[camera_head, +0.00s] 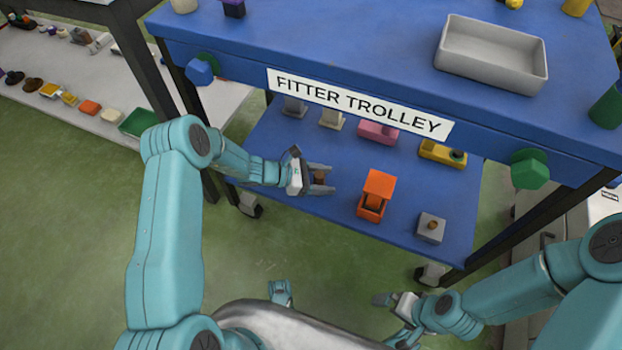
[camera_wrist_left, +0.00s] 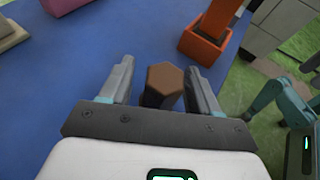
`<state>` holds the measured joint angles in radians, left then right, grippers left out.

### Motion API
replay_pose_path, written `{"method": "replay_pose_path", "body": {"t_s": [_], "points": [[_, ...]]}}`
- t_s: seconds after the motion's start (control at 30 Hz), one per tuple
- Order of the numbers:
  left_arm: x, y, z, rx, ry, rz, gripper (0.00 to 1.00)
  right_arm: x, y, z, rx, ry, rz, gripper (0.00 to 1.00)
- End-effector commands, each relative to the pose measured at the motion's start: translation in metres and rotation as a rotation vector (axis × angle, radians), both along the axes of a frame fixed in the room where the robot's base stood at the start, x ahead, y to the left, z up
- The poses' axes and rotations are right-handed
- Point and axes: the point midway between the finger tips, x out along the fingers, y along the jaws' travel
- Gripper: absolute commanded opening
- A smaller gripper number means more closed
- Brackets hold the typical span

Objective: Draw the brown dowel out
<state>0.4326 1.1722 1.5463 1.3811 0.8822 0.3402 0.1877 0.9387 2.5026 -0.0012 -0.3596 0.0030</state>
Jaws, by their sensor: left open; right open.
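A brown six-sided dowel (camera_wrist_left: 164,80) stands between the fingers of my open left gripper (camera_wrist_left: 160,75) in the left wrist view, with a gap visible on each side. Its flat top faces the camera; its lower part is hidden behind the gripper body. In the head view the brown dowel (camera_head: 319,177) shows small between the fingers of my left gripper (camera_head: 328,180), over the trolley's lower blue shelf. What the dowel sits in is hidden. My right gripper (camera_head: 386,312) is open and empty at the bottom of the head view, off the shelf.
The lower shelf (camera_head: 330,222) also holds an orange holder (camera_head: 378,190), a grey block with a brown-orange peg (camera_head: 431,227), a pink block (camera_head: 377,132) and a yellow block (camera_head: 442,153). The trolley's blue top (camera_head: 370,55) overhangs the shelf, with a grey tray (camera_head: 490,55) on it.

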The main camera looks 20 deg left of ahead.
Motion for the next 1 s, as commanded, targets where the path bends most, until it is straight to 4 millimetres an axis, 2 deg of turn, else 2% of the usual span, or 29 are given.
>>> {"method": "replay_pose_path", "body": {"t_s": [0.3,0.37,0.4,0.47,0.5,0.53,0.57,0.63,0.67,1.0], "points": [[0.0012,-0.0035,-0.0009,0.0,0.0,0.0,0.62,0.0005,-0.0003,-0.0004,0.0,-0.001,-0.001,1.0],[0.0011,-0.0034,-0.0008,0.0,0.0,0.0,0.42,0.0005,-0.0002,-0.0005,0.0,-0.001,-0.001,1.0],[0.0011,-0.0035,-0.0008,0.0,0.0,0.0,0.29,0.0004,-0.0002,-0.0005,0.0,-0.001,-0.001,1.0],[0.001,-0.0034,-0.0008,0.0,0.001,0.0,0.1,0.0004,-0.0002,-0.0005,0.0,-0.001,0.0,1.0],[0.001,-0.0034,-0.0008,0.0,0.001,0.0,0.03,0.0004,-0.0002,-0.0005,0.0,-0.001,0.0,1.0],[0.001,-0.0034,-0.0008,0.0,0.0,0.0,0.03,0.0004,-0.0001,-0.0004,0.0,-0.001,0.0,1.0],[0.0009,-0.0033,-0.0008,0.0,0.0,0.0,0.26,0.0004,-0.0001,-0.0004,0.0,-0.001,0.0,1.0],[0.001,-0.0033,-0.0007,0.0,0.001,0.0,0.04,0.0003,-0.0001,-0.0004,0.0,-0.001,0.0,1.0],[0.001,-0.0032,-0.0008,0.0,0.0,0.0,0.0,0.0003,-0.0001,-0.0004,0.0,-0.001,0.0,1.0],[0.001,-0.0032,0.0041,-0.001,0.0,0.0,0.0,0.0002,-0.0001,0.0027,0.0,-0.001,0.0,1.0]]}}
